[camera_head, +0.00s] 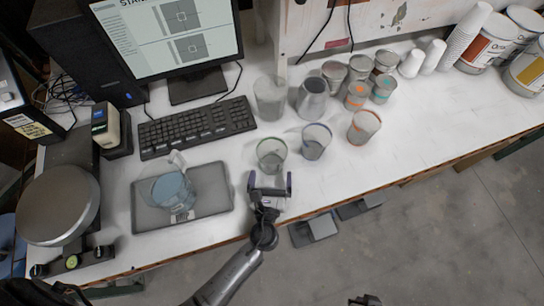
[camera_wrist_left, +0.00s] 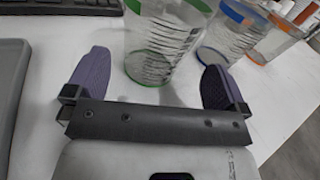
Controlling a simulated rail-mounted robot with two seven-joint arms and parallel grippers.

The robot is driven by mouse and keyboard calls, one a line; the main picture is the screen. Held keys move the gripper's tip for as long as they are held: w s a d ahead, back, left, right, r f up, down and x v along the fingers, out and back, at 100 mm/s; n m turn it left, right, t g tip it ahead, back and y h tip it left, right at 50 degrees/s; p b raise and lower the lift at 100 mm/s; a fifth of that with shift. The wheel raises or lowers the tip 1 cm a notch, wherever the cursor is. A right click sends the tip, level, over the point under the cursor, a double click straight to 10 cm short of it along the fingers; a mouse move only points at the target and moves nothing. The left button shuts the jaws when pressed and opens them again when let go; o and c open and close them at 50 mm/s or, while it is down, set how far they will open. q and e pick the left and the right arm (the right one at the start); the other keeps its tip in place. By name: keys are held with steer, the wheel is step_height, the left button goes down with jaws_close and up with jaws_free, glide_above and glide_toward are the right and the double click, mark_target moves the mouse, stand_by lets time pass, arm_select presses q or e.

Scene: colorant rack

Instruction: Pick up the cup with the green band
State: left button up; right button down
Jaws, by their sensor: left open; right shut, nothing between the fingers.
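The clear cup with the green band (camera_head: 271,155) stands upright on the white table, left-most in a row of three banded cups. My left gripper (camera_head: 270,178) is open just in front of it, its fingers spread to either side. In the left wrist view the cup (camera_wrist_left: 165,45) lies ahead between the two purple fingers (camera_wrist_left: 153,82), with visible gaps to both and its top cut off by the frame. My right gripper (camera_head: 365,299) shows only as a small dark tip at the bottom edge, shut and away from the table.
A blue-banded cup (camera_head: 316,142) stands close right of the green one, then an orange-banded cup (camera_head: 364,127). A grey tray (camera_head: 215,205) with a jug (camera_head: 173,190) is left. Table front is clear.

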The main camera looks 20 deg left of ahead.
mark_target(272, 161)
arm_select(q)
steer(key=shift+x, duration=2.9)
steer(key=c, duration=0.6)
